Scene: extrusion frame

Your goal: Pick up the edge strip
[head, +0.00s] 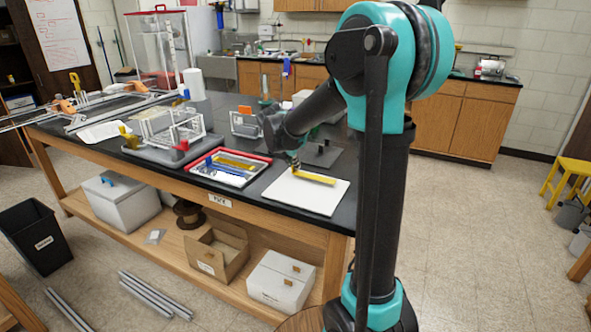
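A yellow strip (316,178), which looks like the edge strip, is at the white board (308,198) on the black bench top. I cannot tell whether it lies on the board or is just above it. My gripper (296,165) points down at the strip's left end, close to it or touching it. The gripper is small and dark here and partly hidden by my arm, so I cannot see whether its fingers are open or shut.
Left of the board, a red-rimmed tray (257,158) holds yellow and blue strips. A clear frame (172,128) stands on a grey plate farther left. A grey mat (320,153) lies behind the board. The bench's front edge is close to the board.

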